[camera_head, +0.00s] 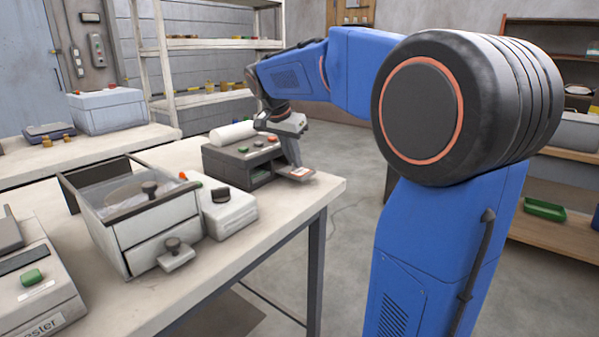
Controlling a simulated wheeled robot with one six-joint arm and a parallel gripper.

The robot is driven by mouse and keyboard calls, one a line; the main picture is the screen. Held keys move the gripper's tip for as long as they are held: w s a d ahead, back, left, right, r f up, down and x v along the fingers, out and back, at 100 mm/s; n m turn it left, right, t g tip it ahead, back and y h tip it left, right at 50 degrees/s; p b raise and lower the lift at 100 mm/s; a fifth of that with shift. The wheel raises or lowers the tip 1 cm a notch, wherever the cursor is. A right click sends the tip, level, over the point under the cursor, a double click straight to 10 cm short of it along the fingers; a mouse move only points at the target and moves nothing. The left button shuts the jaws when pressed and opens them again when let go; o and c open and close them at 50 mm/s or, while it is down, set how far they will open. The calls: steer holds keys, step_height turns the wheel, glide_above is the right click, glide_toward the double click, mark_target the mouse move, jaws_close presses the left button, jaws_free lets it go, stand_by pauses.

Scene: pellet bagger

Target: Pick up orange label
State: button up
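A small label (299,173), white with orange-red, lies at the front right of the dark label printer (228,165) on the white table. My gripper (295,163) points down right over the label, its tip at or just above it. I cannot tell whether it touches the label. The fingers are seen nearly edge-on, so whether they are open or shut is not clear. The label is partly hidden behind the fingertips.
Left of the printer stand a white device with a black knob (227,213) and a grey drawer box (143,238). The table's (325,187) right edge is close to the label. A shelf rack (200,44) stands behind.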

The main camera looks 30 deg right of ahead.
steer(key=shift+r, duration=0.15)
jaws_close()
step_height(320, 180, up, 10)
stand_by(0.3)
